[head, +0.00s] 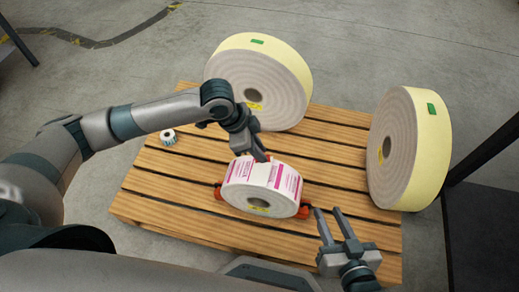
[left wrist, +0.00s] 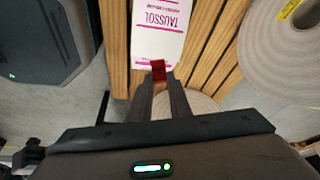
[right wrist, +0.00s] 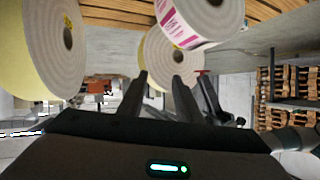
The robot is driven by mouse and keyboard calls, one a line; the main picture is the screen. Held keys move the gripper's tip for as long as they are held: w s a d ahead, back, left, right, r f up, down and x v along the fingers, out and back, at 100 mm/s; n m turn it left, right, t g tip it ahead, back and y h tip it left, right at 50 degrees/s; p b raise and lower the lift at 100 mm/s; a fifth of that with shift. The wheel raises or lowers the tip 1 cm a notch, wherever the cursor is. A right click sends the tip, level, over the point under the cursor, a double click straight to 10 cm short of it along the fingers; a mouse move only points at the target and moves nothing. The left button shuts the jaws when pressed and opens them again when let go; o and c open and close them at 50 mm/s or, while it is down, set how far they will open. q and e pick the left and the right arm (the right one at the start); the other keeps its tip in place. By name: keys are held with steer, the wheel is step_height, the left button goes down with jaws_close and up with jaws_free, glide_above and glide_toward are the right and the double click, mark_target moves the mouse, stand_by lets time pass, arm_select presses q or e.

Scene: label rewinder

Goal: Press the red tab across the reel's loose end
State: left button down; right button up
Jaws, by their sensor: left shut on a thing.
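The reel (head: 242,196) of white labels with magenta print lies on its rim on the slatted pallet, its cored side facing me. Its printed surface fills the top centre of the left wrist view (left wrist: 172,30). My left gripper (head: 262,158) is at the reel's upper far edge. It is shut on the small red tab (left wrist: 158,70), which overlaps the edge of the printed label in that view; I cannot tell if they touch. The loose end is not clearly distinguishable. My right gripper (head: 328,210) is open and empty, right of the reel and apart from it.
Red-orange supports (head: 304,212) show at both sides of the reel. Two large yellow-rimmed rolls stand at the pallet's back (head: 285,62) and right (head: 432,150). A small white roll (head: 168,137) sits on the left slats. A dark frame (head: 480,225) stands at right. The pallet's front left (head: 160,205) is clear.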

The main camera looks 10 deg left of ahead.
arm_select(q)
steer(key=shift+f+b, duration=0.4)
steer(key=shift+b, duration=0.05)
steer(key=shift+f+b, duration=0.3)
steer(key=shift+b, duration=0.1)
steer(key=shift+f+b, duration=0.3)
steer(key=shift+b, duration=0.05)
steer(key=shift+f+b, duration=0.25)
steer(key=shift+b, duration=0.1)
steer(key=shift+f+b, duration=0.35)
steer(key=shift+b, duration=0.1)
steer(key=shift+f+b, duration=0.45)
steer(key=shift+b, duration=0.15)
steer(key=shift+f+b, duration=0.45)
steer(key=shift+b, duration=0.15)
steer(key=shift+f, duration=1.2)
arm_select(e)
step_height(320, 180, up, 20)
steer(key=s+t+y, duration=0.2)
steer(key=t+y, duration=0.1)
steer(key=t, duration=1)
steer(key=shift+a+r+y, duration=0.2)
steer(key=shift+y, duration=0.2)
